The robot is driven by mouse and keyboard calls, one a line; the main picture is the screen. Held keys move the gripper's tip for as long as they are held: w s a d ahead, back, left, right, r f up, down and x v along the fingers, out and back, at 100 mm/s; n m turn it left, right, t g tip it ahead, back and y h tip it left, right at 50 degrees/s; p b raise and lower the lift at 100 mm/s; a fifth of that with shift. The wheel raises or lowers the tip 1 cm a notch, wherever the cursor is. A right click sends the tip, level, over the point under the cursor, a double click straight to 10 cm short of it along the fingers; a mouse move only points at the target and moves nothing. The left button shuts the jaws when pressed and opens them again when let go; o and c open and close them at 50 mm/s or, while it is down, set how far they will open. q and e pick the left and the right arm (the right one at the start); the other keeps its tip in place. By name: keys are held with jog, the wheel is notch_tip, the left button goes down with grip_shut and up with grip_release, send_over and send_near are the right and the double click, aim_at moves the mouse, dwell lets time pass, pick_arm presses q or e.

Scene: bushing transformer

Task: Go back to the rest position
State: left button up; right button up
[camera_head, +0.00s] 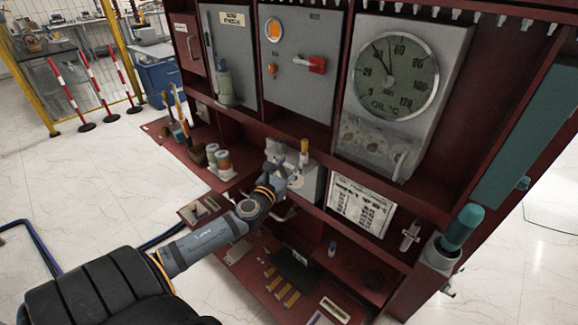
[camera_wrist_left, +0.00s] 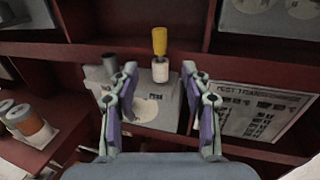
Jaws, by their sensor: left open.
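My left arm reaches in from the lower left in the head view, and its gripper (camera_head: 284,152) is at the middle shelf of the dark red cabinet (camera_head: 375,157). In the left wrist view the left gripper (camera_wrist_left: 162,112) is open, with its two fingers wide apart and nothing between them. Beyond the fingers is a light grey box (camera_wrist_left: 150,108) with a white round patch. A yellow-topped white piece (camera_wrist_left: 160,55) stands upright at the box. It also shows in the head view (camera_head: 304,150), just right of the gripper. My right gripper is not in view.
An oil temperature dial (camera_head: 394,76) and grey panels sit above the shelf. A white label plate (camera_head: 360,204) is right of the gripper. Orange-banded cylinders (camera_head: 222,160) stand to the left. Several small parts lie on the lower shelf. Open floor (camera_head: 90,195) lies left of the cabinet.

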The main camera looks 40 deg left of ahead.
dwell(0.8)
